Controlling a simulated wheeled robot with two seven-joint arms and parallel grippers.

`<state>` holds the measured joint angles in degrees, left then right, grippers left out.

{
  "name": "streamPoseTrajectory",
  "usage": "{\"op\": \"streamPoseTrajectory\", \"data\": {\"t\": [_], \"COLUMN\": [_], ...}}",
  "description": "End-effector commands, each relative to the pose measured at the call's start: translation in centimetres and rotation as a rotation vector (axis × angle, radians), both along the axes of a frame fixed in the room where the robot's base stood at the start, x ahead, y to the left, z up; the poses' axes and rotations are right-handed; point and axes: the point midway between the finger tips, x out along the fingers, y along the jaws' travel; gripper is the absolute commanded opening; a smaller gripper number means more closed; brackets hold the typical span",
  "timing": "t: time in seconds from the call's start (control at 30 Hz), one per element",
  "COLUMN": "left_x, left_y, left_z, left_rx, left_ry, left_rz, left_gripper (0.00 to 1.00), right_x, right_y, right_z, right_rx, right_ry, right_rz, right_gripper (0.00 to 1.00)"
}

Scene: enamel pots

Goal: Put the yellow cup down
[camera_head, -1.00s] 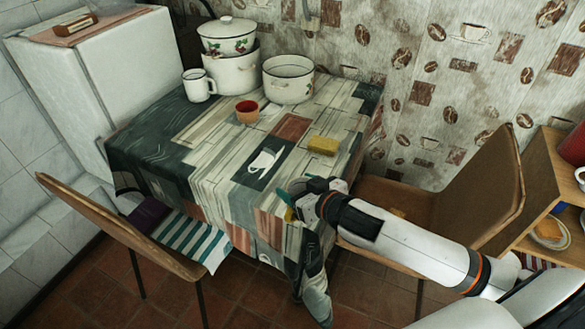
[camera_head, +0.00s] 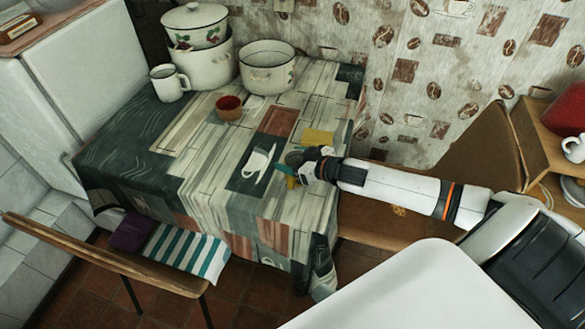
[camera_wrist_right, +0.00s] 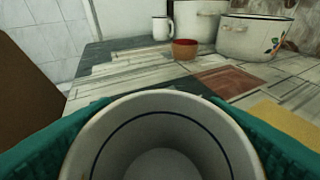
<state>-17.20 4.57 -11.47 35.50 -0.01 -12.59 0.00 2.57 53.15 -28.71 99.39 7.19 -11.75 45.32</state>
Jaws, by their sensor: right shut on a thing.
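My right gripper (camera_head: 285,172) is over the right side of the table (camera_head: 235,185). Its teal fingers are shut on a cup, whose yellow outside shows as a small patch (camera_head: 292,183) in the head view. In the right wrist view the cup (camera_wrist_right: 162,118) sits between both fingers, its pale inside with a dark ring facing the camera and its mouth looking empty. Whether the cup's bottom touches the tablecloth cannot be seen. My left gripper is not in view.
A yellow sponge (camera_head: 318,137) lies just behind the gripper. A red-brown cup (camera_head: 229,108), a white mug (camera_head: 169,83), an open pot (camera_head: 266,70) and stacked pots (camera_head: 204,65) stand farther back. The front middle of the table is clear. Chairs (camera_head: 110,262) stand around it.

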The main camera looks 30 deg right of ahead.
Motion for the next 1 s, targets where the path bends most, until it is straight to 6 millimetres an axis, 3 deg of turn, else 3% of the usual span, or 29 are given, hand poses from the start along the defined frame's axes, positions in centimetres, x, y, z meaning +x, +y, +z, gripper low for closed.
{"op": "streamPoseTrajectory", "data": {"t": [0.23, 0.6, 0.63, 0.73, 0.77, 1.0], "left_x": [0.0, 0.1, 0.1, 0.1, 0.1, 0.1], "left_y": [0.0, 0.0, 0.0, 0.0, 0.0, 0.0], "left_z": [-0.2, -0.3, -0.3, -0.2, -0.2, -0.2], "left_rx": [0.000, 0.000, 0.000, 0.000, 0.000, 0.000], "left_ry": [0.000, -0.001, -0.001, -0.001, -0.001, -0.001], "left_rz": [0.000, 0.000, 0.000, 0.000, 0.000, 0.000], "left_gripper": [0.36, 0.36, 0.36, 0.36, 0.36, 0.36], "right_x": [0.0, 0.0, -0.1, -0.1, -0.1, -0.1], "right_y": [0.1, 0.1, 0.0, 0.0, 0.0, 0.0], "right_z": [-3.3, -3.7, -3.8, -3.8, -3.8, -3.7], "right_rx": [0.002, 0.000, -0.001, -0.001, -0.001, -0.001], "right_ry": [0.001, 0.001, 0.002, 0.002, 0.002, 0.002], "right_rz": [-0.001, 0.000, 0.000, 0.000, 0.000, 0.000], "right_gripper": [0.37, 0.37, 0.68, 0.84, 0.88, 0.88]}}
